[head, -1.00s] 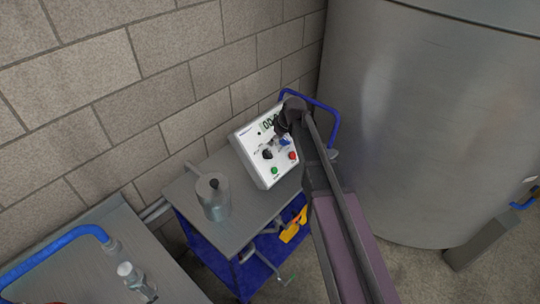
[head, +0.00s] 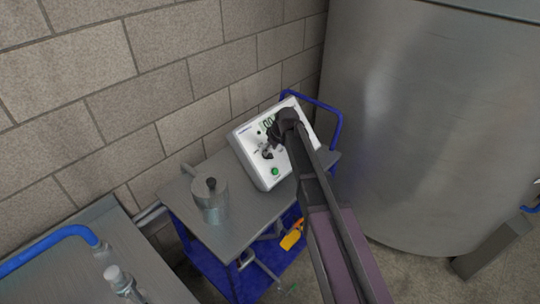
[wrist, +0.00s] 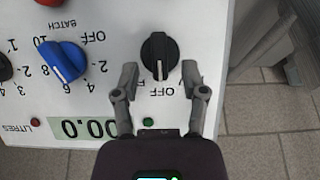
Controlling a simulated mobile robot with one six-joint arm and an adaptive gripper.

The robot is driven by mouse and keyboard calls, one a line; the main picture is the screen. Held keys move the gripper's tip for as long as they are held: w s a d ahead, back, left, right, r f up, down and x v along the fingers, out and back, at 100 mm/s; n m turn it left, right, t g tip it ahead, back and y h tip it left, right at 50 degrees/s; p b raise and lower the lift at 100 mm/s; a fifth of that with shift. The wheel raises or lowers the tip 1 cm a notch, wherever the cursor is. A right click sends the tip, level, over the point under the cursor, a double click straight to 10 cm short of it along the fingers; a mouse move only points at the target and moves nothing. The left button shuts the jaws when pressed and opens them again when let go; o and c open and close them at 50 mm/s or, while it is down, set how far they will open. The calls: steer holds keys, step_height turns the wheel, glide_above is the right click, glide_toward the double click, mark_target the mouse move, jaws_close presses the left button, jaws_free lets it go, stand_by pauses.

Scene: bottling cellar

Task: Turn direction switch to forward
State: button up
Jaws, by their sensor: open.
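The direction switch, a black knob (wrist: 159,56), sits on the white control panel (wrist: 105,30), upside down in the wrist view. Its white line points down in the picture, to the printed OFF. A letter F shows partly beside the left finger; other labels are hidden. My gripper (wrist: 160,74) is open, one finger on each side of the knob's lower end, with gaps visible. In the head view the black knob (head: 266,153) shows just below my gripper (head: 272,139), at the panel's left part.
A blue batch knob (wrist: 62,61) sits left of my gripper in the wrist view, near a display (wrist: 85,129). The panel stands on a grey-topped cart (head: 245,212) with a metal pot (head: 211,201). A large steel tank (head: 420,130) stands right, a block wall behind.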

steer(key=shift+w+a+f+b, duration=0.15)
steer(key=shift+f+b, duration=0.2)
steer(key=shift+f, duration=0.2)
jaws_close()
